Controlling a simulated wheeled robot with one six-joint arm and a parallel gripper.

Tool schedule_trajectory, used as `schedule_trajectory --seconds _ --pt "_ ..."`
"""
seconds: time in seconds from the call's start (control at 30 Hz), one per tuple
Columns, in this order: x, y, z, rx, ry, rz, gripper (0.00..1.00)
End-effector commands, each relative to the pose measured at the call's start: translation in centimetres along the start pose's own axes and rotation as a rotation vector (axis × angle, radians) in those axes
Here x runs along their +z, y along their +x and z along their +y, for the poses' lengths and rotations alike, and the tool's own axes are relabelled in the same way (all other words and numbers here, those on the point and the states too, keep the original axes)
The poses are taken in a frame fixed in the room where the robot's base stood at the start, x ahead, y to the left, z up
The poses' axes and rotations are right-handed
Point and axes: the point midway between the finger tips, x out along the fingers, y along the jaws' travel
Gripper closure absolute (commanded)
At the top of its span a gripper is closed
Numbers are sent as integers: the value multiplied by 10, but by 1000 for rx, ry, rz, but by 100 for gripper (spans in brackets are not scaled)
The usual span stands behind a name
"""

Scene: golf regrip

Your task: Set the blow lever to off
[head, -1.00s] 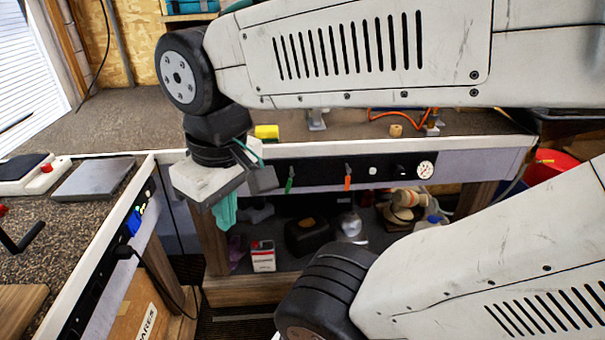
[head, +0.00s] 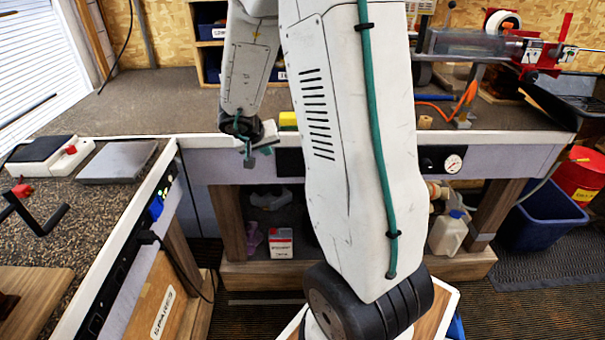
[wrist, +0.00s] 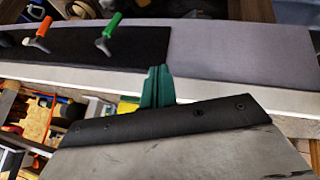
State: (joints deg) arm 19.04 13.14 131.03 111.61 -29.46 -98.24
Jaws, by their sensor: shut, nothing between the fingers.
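Two levers sit on the black control panel (wrist: 80,47) in the wrist view, one with a green handle (wrist: 113,21) and one with an orange handle (wrist: 45,27). No readable label shows which is the blow lever. Both handles stand at a slant from grey metal bases. In the head view my arm hides both levers, and only part of the panel (head: 289,163) shows. My gripper (wrist: 157,86) is shut and empty, with its green fingertips near the bench edge and apart from the green lever. It also shows in the head view (head: 249,158), at the bench front left of the panel.
A pressure gauge (head: 453,163) and black knob are right of my arm. A yellow block (head: 288,118) lies on the bench top near its front edge. The side bench (head: 80,215) stands at left. A shelf below holds a white-and-red can (head: 281,243) and a jug (head: 447,232).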

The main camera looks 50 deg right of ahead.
Motion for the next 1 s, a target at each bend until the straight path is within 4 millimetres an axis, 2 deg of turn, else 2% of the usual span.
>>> schedule_trajectory --seconds 0.03,0.17,0.37,0.73,0.83,1.0 --pt "11 12 9 50 -2 -54 100" --pt "27 24 21 115 -7 -130 100" --pt "33 47 26 126 -10 -144 100" --pt "44 124 35 123 -10 -143 100" --pt "45 130 50 124 -7 -139 100" --pt "47 139 64 122 -8 -138 100"
